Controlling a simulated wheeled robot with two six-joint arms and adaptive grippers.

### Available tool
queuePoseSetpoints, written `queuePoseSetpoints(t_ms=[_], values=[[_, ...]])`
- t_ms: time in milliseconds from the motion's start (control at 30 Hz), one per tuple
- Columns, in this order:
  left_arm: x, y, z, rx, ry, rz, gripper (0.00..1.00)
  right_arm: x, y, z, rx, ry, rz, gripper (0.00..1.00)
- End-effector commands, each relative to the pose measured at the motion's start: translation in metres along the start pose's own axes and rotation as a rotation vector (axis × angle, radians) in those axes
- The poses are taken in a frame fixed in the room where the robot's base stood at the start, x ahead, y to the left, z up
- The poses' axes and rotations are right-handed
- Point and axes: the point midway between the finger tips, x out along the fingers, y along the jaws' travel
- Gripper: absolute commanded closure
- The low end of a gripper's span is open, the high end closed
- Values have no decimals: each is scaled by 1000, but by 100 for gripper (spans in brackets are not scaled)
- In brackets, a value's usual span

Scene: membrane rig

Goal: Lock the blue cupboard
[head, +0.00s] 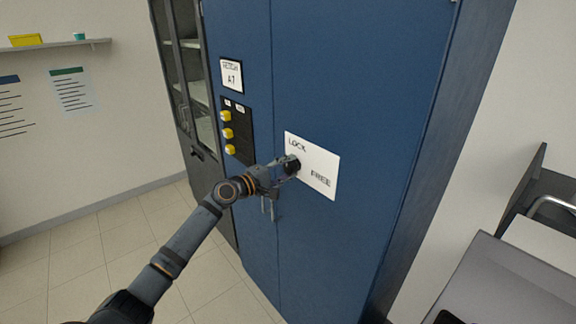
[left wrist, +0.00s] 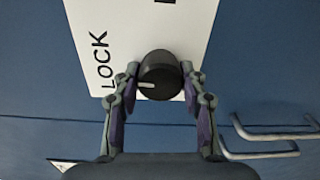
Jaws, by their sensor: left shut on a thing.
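The blue cupboard (head: 355,60) stands in the middle of the head view, its doors closed. A white plate (head: 322,165) on its door reads LOCK at the upper left and FREE at the lower right. A black round knob (head: 292,164) sits on the plate. My left gripper (head: 285,168) is shut on the knob. In the left wrist view its fingers flank the knob (left wrist: 160,72), whose pale pointer mark lies on the left, the side of the word LOCK (left wrist: 97,60). My right gripper is not in view.
Metal door handles (left wrist: 275,140) are close to the gripper. A dark panel (head: 236,130) with several yellow knobs is left of the plate. A grey glass-fronted cabinet (head: 186,70) stands on the left, and a grey desk (head: 505,285) at the lower right. Tiled floor is clear at left.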

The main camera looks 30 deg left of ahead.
Motion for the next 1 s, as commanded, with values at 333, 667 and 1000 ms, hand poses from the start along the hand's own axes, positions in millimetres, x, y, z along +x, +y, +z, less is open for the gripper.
queuePoseSetpoints(t_ms=[333,667,1000], values=[[0,-1,0,-73,0,-1,89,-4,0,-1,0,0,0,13],[0,-1,0,-78,-1,-1,89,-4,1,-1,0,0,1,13],[0,-1,0,-76,-1,-1,35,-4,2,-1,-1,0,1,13]])
